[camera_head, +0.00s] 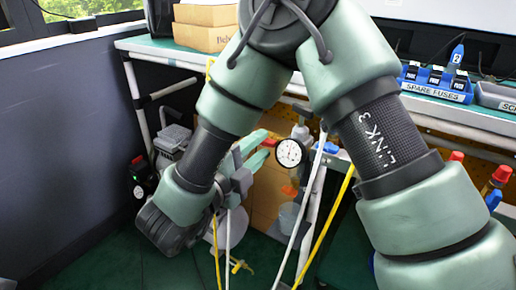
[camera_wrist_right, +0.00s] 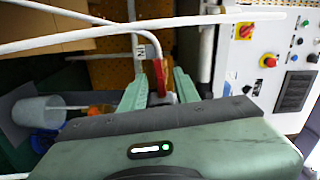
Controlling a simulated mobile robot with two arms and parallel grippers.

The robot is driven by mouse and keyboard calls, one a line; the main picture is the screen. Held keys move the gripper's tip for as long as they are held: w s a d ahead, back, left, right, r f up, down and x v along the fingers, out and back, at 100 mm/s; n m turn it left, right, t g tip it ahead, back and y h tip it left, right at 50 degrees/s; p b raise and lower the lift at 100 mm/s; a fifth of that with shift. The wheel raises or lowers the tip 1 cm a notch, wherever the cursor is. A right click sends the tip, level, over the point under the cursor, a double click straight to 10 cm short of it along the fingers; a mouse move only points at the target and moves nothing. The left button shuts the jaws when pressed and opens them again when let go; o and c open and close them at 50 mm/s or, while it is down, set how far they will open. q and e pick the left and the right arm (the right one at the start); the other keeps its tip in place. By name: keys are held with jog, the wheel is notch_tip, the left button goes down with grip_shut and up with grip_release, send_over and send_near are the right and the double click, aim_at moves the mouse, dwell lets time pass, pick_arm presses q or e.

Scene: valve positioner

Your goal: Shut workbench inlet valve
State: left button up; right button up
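My right gripper (camera_head: 264,148) has two pale green fingers with a gap between them, pointing toward the bench frame beside a round white gauge (camera_head: 290,152). In the right wrist view the gripper (camera_wrist_right: 158,84) is open. A red lever-like handle (camera_wrist_right: 159,72) on a grey fitting shows in the gap between the fingers, with a pale tube running above it. I see no clear contact, and the fitting's lower part is hidden by my gripper body. My left gripper is not in view.
White and yellow hoses (camera_head: 318,190) hang close to the gripper. A panel with a red button (camera_wrist_right: 269,62) is at right in the wrist view; a white bucket (camera_wrist_right: 38,122) is at left. The bench (camera_head: 150,46) carries boxes (camera_head: 203,37) and a blue fuse rack (camera_head: 437,85).

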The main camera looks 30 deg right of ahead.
grip_shut()
jog(key=shift+n, duration=0.3)
jog(key=n, duration=0.3)
jog(key=shift+n, duration=0.3)
jog(key=n, duration=0.8)
jog(key=shift+n, duration=2.1)
jog(key=shift+f, duration=0.1)
